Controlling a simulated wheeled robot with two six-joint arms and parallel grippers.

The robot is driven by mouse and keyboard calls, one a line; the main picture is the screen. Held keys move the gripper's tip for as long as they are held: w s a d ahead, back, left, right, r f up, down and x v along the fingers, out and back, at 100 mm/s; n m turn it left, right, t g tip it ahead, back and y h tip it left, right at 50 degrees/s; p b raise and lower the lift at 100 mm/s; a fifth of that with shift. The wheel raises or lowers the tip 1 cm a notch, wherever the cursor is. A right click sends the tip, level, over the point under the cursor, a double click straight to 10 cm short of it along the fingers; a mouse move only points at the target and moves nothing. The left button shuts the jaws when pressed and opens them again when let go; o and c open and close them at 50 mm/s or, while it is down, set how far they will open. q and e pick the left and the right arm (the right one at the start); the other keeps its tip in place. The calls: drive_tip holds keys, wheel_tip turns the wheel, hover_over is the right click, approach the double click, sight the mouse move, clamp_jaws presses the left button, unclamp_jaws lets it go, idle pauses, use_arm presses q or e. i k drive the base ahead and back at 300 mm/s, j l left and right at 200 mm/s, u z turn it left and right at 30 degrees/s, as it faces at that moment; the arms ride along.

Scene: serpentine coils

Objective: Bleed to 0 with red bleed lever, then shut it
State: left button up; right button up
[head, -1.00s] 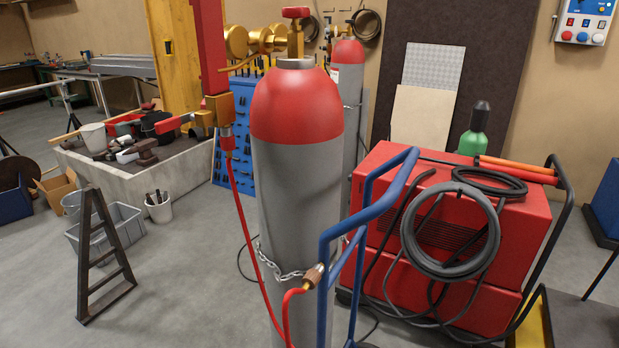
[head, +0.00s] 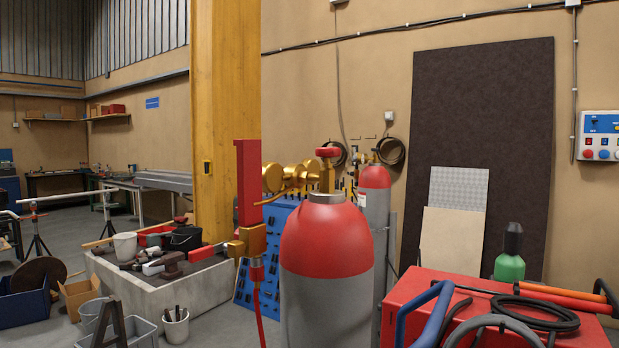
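A grey gas cylinder with a red shoulder (head: 326,245) stands in the middle of the head view. A red handwheel valve (head: 328,152) sits on top. Round brass gauge bodies (head: 272,178) are seen edge-on left of the valve, so no dial or needle shows. A tall red upright bar (head: 248,182) stands above a brass block (head: 248,242). A short red lever (head: 207,252) sticks out to the left from this block, roughly level. A red hose (head: 259,305) hangs below it. Neither of my grippers shows in the view.
A second red-topped cylinder (head: 375,178) stands behind. A red machine (head: 425,290) with coiled black hose and a blue cart handle (head: 430,318) is at the right. A stone-grey bench (head: 190,290) with clutter is at the left.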

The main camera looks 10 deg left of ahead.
sight(200, 254)
drive_tip(key=k, duration=0.6)
drive_tip(key=z, duration=1.5)
drive_tip(key=j+z, duration=0.2)
drive_tip(key=j, duration=0.45)
drive_tip(key=j+z, duration=0.25)
drive_tip(key=j, duration=0.45)
drive_tip(key=k+j+z, duration=0.2)
drive_tip(key=j, duration=0.45)
drive_tip(key=k+j, duration=0.1)
drive_tip(key=j, duration=1.75)
drive_tip(key=k+j, duration=0.15)
drive_tip(key=j, duration=1.7)
drive_tip(key=z, duration=1.4)
drive_tip(key=k+l, duration=0.05)
